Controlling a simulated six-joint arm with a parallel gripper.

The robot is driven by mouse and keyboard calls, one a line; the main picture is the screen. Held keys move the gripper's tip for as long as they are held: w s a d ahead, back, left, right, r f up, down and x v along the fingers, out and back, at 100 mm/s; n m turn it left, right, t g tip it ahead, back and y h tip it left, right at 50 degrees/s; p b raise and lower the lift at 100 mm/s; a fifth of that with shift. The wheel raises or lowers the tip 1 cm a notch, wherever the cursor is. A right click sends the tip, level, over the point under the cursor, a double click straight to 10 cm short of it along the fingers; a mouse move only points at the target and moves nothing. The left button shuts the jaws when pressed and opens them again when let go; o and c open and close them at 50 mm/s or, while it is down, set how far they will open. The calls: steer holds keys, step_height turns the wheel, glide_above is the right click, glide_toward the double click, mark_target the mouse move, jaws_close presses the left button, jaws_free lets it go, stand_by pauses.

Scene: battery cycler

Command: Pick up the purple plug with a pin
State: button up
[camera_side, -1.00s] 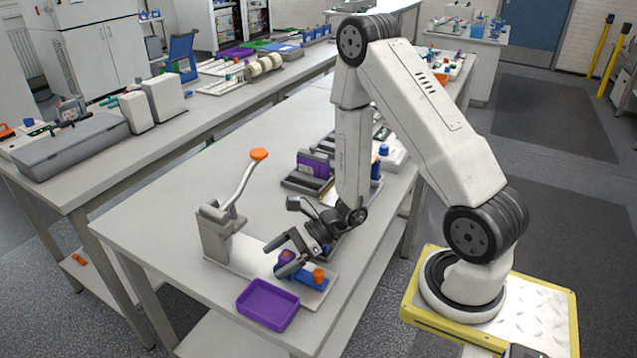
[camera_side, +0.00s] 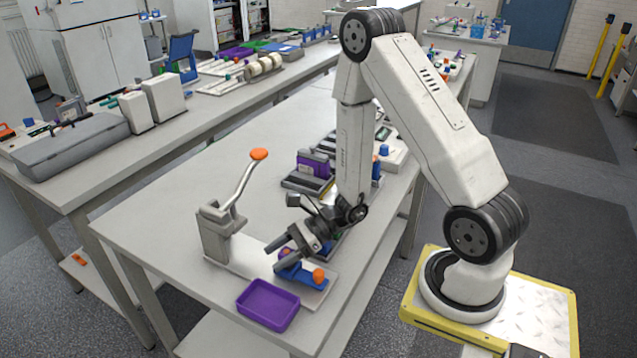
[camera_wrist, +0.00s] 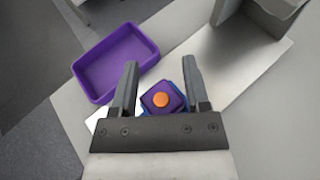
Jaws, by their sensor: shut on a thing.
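The purple plug (camera_wrist: 150,106) shows between my fingers in the wrist view, with a round orange pin (camera_wrist: 161,99) on its top. My gripper (camera_wrist: 158,75) is shut on the plug, one finger on each side. Whether the plug touches the block cannot be told. An orange knob (camera_side: 318,275) stands at the right end of the block.
An empty purple tray (camera_side: 268,305) lies in front of the block, at the bench edge. A grey press with a lever (camera_side: 214,235) and orange knob stands to the left, on a light plate. Several dark and purple units (camera_side: 313,165) stand behind my arm. The middle of the bench is clear.

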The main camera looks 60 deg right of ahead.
mark_target(278, 254)
steer(key=shift+r, duration=4.55)
steer(key=shift+w, duration=0.1)
steer(key=shift+w+d+r+m+t+h, duration=0.4)
steer(key=shift+w+r+m+t+h, duration=0.65)
steer(key=shift+w+r, duration=0.75)
steer(key=shift+w+d+r+m+t+h, duration=0.55)
steer(key=shift+w+r+m+h, duration=0.85)
steer(key=shift+w, duration=0.6)
steer(key=shift+w+d+r+m+t+h, duration=0.3)
steer(key=shift+w+r+m+t+h, duration=0.85)
steer(key=shift+w+r, duration=0.65)
steer(key=shift+w+g, duration=0.1)
steer(key=shift+g, duration=0.15)
